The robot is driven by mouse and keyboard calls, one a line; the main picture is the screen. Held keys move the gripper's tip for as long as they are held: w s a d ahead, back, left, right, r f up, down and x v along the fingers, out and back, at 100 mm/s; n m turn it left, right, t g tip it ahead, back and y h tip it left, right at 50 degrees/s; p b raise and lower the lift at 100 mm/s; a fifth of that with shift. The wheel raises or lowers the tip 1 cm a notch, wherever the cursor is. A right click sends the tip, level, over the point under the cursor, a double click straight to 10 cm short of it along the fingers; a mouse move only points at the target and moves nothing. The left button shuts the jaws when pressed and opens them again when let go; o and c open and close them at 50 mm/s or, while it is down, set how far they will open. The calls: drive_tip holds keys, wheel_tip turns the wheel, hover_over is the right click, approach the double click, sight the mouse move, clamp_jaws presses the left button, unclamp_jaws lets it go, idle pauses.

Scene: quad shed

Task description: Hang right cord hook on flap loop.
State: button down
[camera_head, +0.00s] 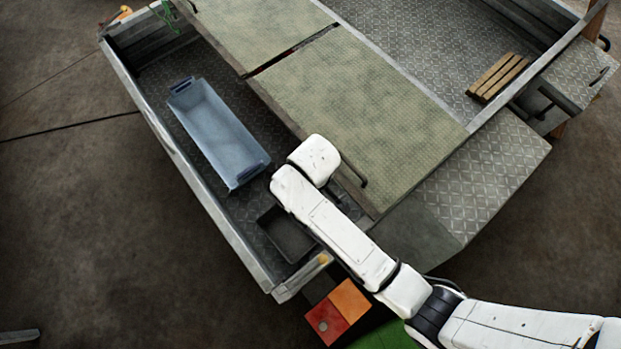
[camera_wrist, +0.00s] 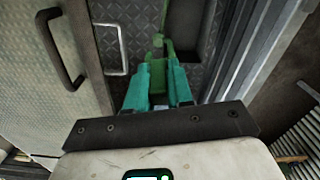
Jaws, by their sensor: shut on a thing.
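In the wrist view my gripper (camera_wrist: 158,66) has its teal fingers shut on a green hook (camera_wrist: 158,42), which sticks out ahead of the fingertips. A pale metal loop (camera_wrist: 124,50) stands to the left of the hook, apart from it, by the edge of the patterned flap panel (camera_wrist: 25,85). The panel also shows in the head view (camera_head: 370,110). How the hook's tip is shaped is too small to tell. In the head view my white arm hides the gripper, the held hook and the loop.
A black handle (camera_wrist: 52,60) rises from the panel. A blue bin (camera_head: 222,135) lies in the trailer bed, with a dark tray (camera_head: 268,215) close to my arm. A metal side wall (camera_head: 190,195) bounds the bed. Orange and red blocks (camera_head: 349,298) sit below my arm.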

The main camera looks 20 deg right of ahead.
drive_tip(key=shift+w+d+f+b, duration=0.3)
drive_tip(key=shift+w+d+f, duration=0.15)
drive_tip(key=shift+d+f, duration=0.3)
drive_tip(key=shift+w+d+r, duration=0.1)
drive_tip(key=shift+w+d, duration=0.25)
drive_tip(key=shift+d, duration=0.35)
drive_tip(key=shift+w+d+f, duration=0.1)
drive_tip(key=shift+w+d, duration=0.3)
drive_tip(key=shift+d, duration=0.25)
drive_tip(key=shift+w+d+r, duration=0.1)
drive_tip(key=shift+w+d, duration=0.25)
drive_tip(key=shift+d, duration=0.35)
drive_tip(key=shift+p, duration=0.3)
drive_tip(key=shift+f+b, duration=1.1)
drive_tip(key=shift+f, duration=0.9)
drive_tip(key=shift+c, duration=2.3)
unclamp_jaws()
drive_tip(key=shift+r+p, duration=1.2)
drive_tip(key=shift+r, duration=3.3)
